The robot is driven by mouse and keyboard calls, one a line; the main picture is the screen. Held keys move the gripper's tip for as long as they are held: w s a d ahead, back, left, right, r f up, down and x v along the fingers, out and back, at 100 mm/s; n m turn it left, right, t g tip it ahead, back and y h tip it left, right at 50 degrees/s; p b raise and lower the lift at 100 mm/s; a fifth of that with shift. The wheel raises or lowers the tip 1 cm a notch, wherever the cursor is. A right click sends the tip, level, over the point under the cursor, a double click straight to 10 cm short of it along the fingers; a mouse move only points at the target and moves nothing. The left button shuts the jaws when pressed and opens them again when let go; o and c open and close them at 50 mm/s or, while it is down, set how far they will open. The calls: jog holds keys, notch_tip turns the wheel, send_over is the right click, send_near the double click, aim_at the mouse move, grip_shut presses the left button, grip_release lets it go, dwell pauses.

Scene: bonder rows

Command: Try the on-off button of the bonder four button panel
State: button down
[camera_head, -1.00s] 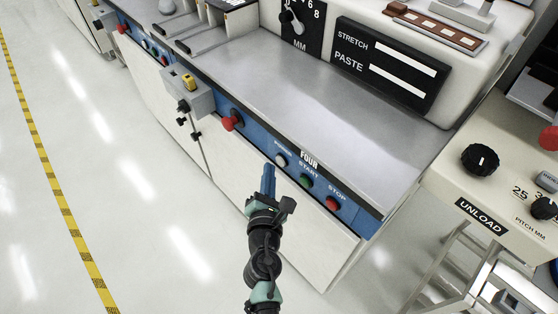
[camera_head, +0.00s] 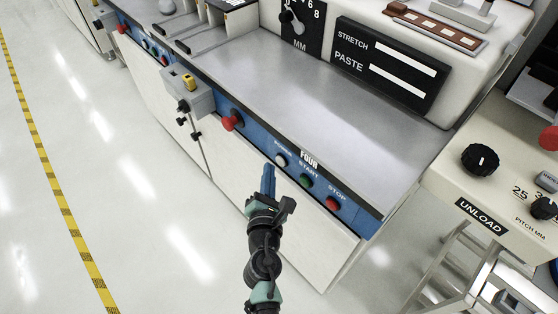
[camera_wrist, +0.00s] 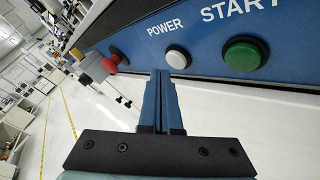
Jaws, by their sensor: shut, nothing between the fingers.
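The blue panel marked FOUR (camera_head: 262,139) runs along the front of the bonder's bench. Its white button, labelled POWER in the wrist view (camera_wrist: 178,57), also shows in the head view (camera_head: 281,160). A green START button (camera_head: 305,181) and a red STOP button (camera_head: 332,203) sit to its right. A red mushroom knob (camera_head: 232,121) stands out at its left. My gripper (camera_head: 268,168) is shut and empty, its blue fingers upright in front of the panel, just left of the white button. In the wrist view the fingertips (camera_wrist: 160,72) appear just below and left of it; contact cannot be told.
A grey box with a yellow top (camera_head: 187,90) juts from the bench front at left. The white UNLOAD unit (camera_head: 478,195) stands at right. A yellow-black floor line (camera_head: 50,175) runs along open floor at left.

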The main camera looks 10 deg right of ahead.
jog(key=shift+w+d, duration=0.1)
dwell(0.3)
jog(key=shift+w+d, duration=0.15)
jog(key=shift+d, duration=0.1)
jog(key=shift+w+d, duration=0.3)
jog(key=shift+d, duration=0.05)
dwell(0.9)
jog(key=shift+s, duration=0.1)
jog(key=shift+s+a, duration=0.45)
jog(key=shift+a, duration=0.2)
jog(key=shift+a, duration=0.1)
jog(key=s+a, duration=0.1)
jog(key=a, duration=0.1)
jog(key=s+a+b, duration=0.1)
jog(key=s+a, duration=0.1)
dwell(0.3)
dwell(0.7)
